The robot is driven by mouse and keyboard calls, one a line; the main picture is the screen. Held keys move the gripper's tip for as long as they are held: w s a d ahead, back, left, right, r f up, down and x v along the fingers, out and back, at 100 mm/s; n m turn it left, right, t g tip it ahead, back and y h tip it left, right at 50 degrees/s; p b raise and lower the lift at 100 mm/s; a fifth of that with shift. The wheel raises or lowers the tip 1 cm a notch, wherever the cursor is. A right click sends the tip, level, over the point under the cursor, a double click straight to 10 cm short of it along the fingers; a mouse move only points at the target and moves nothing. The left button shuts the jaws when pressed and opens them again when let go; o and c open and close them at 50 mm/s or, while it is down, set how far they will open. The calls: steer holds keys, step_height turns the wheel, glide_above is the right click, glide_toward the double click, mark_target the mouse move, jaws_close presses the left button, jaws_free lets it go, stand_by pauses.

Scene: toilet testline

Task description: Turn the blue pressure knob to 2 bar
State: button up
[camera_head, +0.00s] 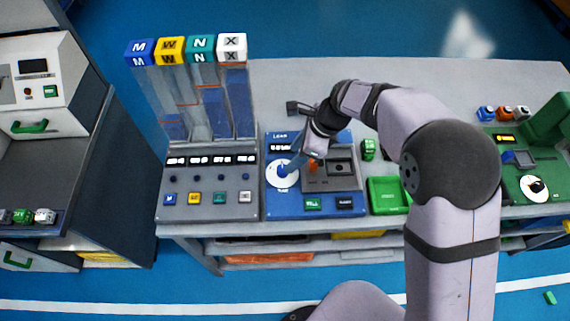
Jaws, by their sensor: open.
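The blue pressure knob (283,171) sits on a round white dial (274,181) at the left of the blue leak-test panel (290,205). My gripper (291,165) comes in from the upper right, with its fingertips at or just above the knob. It is open. I cannot tell whether the fingers touch the knob or stand around it. The gripper and wrist hide part of the panel behind the dial. The dial's marks and the panel's readout are too small to read here.
Left of the panel stands a grey dispenser (207,205) with tall clear columns topped by lettered cubes. A green tray (388,195) lies to the right. A green machine (522,178) stands at the far right. The rear of the grey table (290,80) is clear.

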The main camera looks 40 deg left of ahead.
mark_target(282, 168)
steer(key=shift+p+x, duration=1)
steer(key=shift+x, duration=2.65)
steer(key=c, duration=1.1)
